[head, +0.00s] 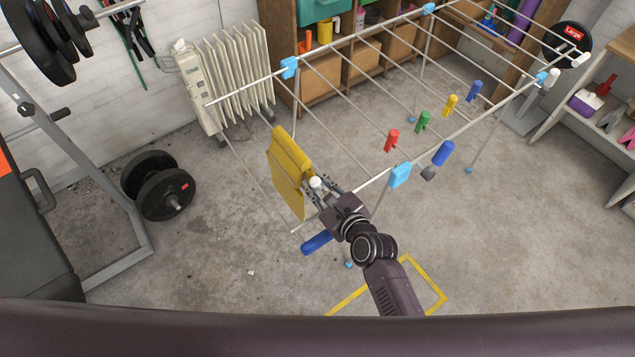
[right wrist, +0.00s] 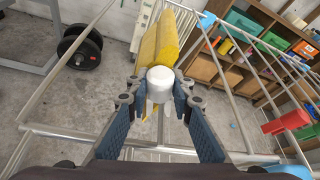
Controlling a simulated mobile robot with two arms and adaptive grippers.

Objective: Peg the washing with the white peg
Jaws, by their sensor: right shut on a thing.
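The washing is a yellow cloth (head: 290,163) draped over a bar at the left end of the drying rack (head: 345,150). The white peg (head: 316,182) is in my right gripper (head: 319,190), close to the cloth's right edge. In the right wrist view the round white head of the peg (right wrist: 162,82) sits between the fingers, with the yellow cloth (right wrist: 160,45) just beyond it. The peg overlaps the cloth's end in that view; I cannot tell whether it touches or grips it. The peg's lower part is partly hidden by the fingers. My left gripper is out of view.
A radiator (head: 222,80) and a dumbbell (head: 160,187) are at left. Shelves (head: 325,82) stand behind.

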